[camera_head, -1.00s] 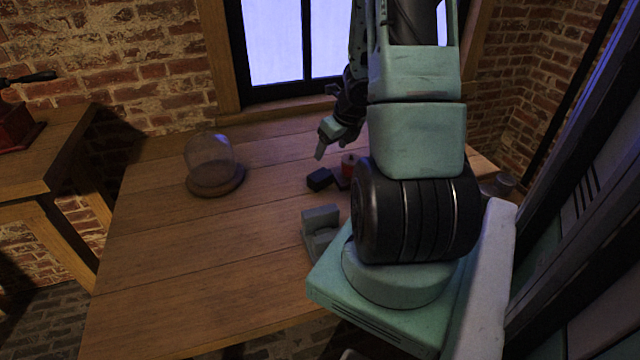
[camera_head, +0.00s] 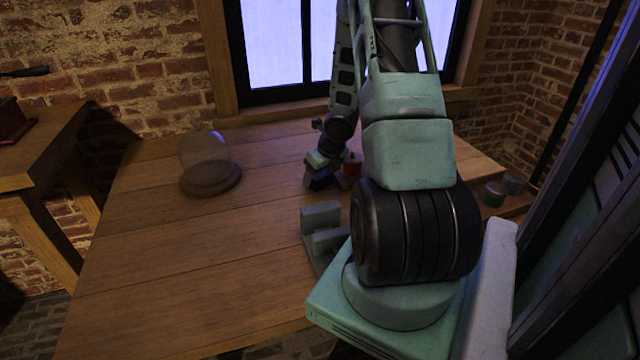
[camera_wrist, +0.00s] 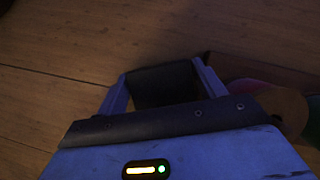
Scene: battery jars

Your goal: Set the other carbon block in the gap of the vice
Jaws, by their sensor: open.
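The black carbon block (camera_head: 323,183) lies on the table near the window, partly hidden by my gripper. In the wrist view the dark block (camera_wrist: 163,84) lies between my two fingers. My gripper (camera_head: 313,181) is open and low over the table, with a finger on either side of the block. I cannot tell whether the fingers touch it. The grey vice (camera_head: 320,217) stands nearer on the table, left of my arm's base, with part of it hidden by the arm. I cannot make out a block in its gap.
A red object (camera_head: 351,166) stands just right of the block. A glass dome on a round wooden base (camera_head: 211,184) is at the left. Small jars (camera_head: 495,193) stand at the right edge. The table's left and front are clear.

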